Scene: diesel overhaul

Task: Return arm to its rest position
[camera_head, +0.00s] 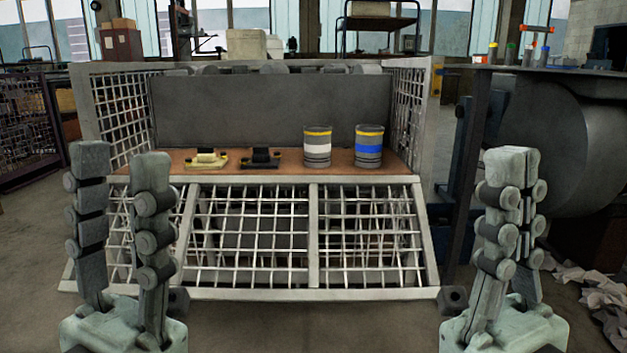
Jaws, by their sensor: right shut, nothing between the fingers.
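My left gripper (121,165) stands upright at the lower left of the head view. Its two fingers are spread apart, with nothing between them. My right gripper (513,165) stands upright at the lower right. Its fingers are together and hold nothing. Both grippers are in front of the mesh cage and apart from it. My arms below the grippers are cut off by the bottom edge of the view.
A wire-mesh cage (314,235) has a brown shelf (290,170) bearing a yellowish part (206,159), a black part (261,158), a white-banded can (317,148) and a blue-banded can (369,147). A dark bench (555,72) stands right. Crumpled cloths (603,293) lie on the floor.

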